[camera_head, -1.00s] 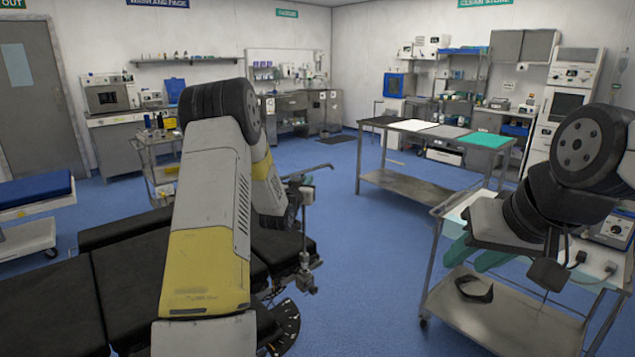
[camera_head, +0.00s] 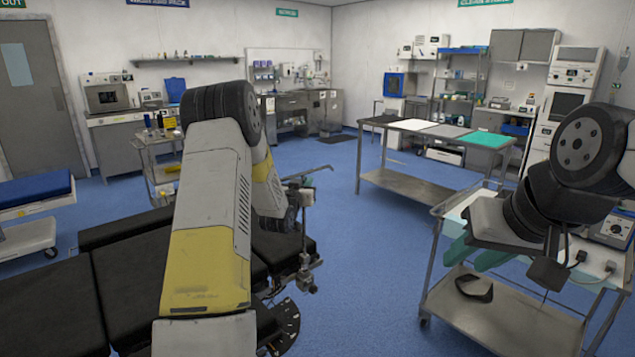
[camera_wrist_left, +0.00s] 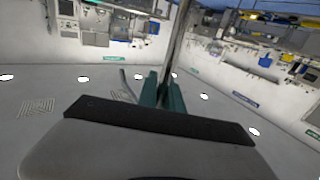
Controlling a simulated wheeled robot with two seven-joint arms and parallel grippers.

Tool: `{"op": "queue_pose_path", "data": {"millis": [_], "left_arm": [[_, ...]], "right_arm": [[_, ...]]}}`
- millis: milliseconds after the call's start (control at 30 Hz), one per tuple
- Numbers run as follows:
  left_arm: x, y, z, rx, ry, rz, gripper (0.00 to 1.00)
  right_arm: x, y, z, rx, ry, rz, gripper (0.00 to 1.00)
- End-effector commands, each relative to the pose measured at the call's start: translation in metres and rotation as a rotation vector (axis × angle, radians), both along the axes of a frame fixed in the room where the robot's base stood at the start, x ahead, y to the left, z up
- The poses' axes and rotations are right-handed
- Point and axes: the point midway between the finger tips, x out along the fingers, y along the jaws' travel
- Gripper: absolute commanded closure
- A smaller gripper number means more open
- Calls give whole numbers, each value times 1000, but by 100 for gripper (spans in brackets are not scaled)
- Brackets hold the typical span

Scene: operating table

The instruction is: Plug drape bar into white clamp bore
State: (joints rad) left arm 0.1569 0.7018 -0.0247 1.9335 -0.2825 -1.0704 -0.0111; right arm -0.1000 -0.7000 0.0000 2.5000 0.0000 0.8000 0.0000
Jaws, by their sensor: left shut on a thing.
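My left gripper (camera_wrist_left: 162,92) is shut on the drape bar (camera_wrist_left: 178,42), a thin grey metal bar that runs up out of the left wrist view between the teal fingers. In the head view the bar (camera_head: 318,171) shows as a short, nearly level grey rod beside the table's right edge. My left arm hides most of that gripper there. A small white clamp (camera_head: 307,198) sits on an upright post close to the bar. Its bore is too small to make out, and I cannot tell whether the bar touches it. My right gripper (camera_head: 472,255) is open and empty over a trolley.
The black operating table (camera_head: 50,300) lies under and left of my left arm. The steel trolley (camera_head: 510,318) below my right gripper carries a dark object (camera_head: 474,288) on its lower shelf. A long steel table (camera_head: 400,124) stands behind. Blue floor between is clear.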

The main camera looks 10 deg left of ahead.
Motion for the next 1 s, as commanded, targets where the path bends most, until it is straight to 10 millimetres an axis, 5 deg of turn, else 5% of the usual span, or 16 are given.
{"op": "queue_pose_path", "data": {"millis": [900, 933, 1000], "left_arm": [[0, 0, -25, 0, 3, 0, 100], [0, 0, -24, 0, 3, 0, 84], [0, 0, -24, 0, 2, 0, 70]], "right_arm": [[0, 0, 0, 0, 0, 0, 64], [0, 0, 0, 0, 0, 0, 64], [0, 0, 0, 0, 0, 0, 64]]}}
